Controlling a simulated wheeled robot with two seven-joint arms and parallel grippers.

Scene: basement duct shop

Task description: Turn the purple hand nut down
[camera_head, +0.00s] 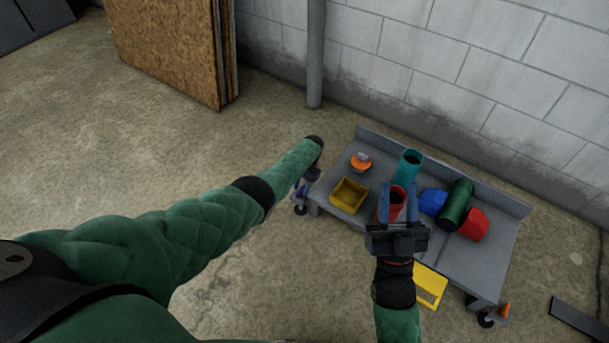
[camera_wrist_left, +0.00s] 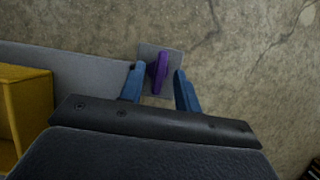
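The purple hand nut (camera_wrist_left: 158,73) shows in the left wrist view, standing over a small grey plate (camera_wrist_left: 149,54) at the end of the grey bench. My left gripper (camera_wrist_left: 160,80) is open, with one blue finger on each side of the nut and a visible gap to each. In the head view my left gripper (camera_head: 302,190) is at the bench's left end, and the nut cannot be made out there. My right gripper (camera_head: 398,203) is open above the bench, its blue fingers apart, with a red cup (camera_head: 391,205) seen between and below them.
The low grey bench (camera_head: 480,262) holds a yellow bin (camera_head: 348,194), an orange-and-grey object (camera_head: 361,162), a teal cup (camera_head: 410,165), a blue object (camera_head: 432,202), a green cylinder (camera_head: 456,205) and a red object (camera_head: 474,224). A block wall (camera_head: 490,100) stands behind; floor is clear at left.

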